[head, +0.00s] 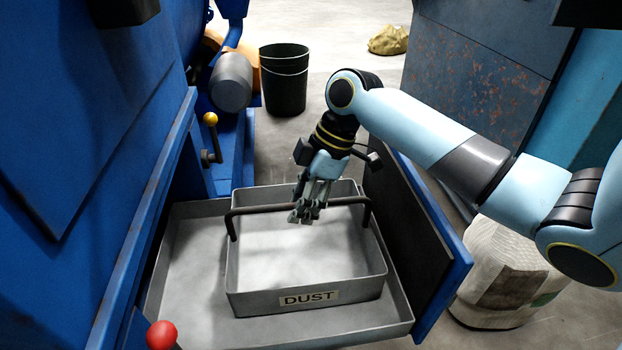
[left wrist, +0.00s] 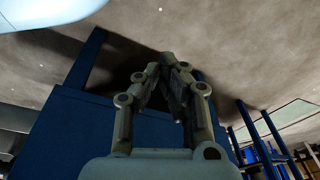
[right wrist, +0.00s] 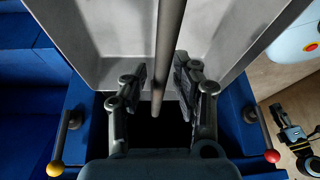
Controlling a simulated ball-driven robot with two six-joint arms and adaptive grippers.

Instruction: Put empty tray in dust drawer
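The grey metal tray (head: 308,283) bears a "DUST" label on its front and has a dark bar handle (head: 265,208) across its top. It sits inside the pulled-out grey dust drawer (head: 185,290), and its visible inside is bare. My right gripper (head: 306,216) points down at the handle. In the right wrist view, the handle bar (right wrist: 169,50) runs between the spread fingers of the right gripper (right wrist: 160,75), with gaps on both sides. My left gripper (left wrist: 160,68) shows only in the left wrist view, tips close together; nothing is visible between them.
The blue machine (head: 90,150) stands along the left, with a yellow-knobbed lever (head: 210,120) and a red knob (head: 161,335). The drawer's blue front panel (head: 440,260) rises at the right. A white sack (head: 500,275) stands beyond it. A dark bin (head: 284,80) stands behind.

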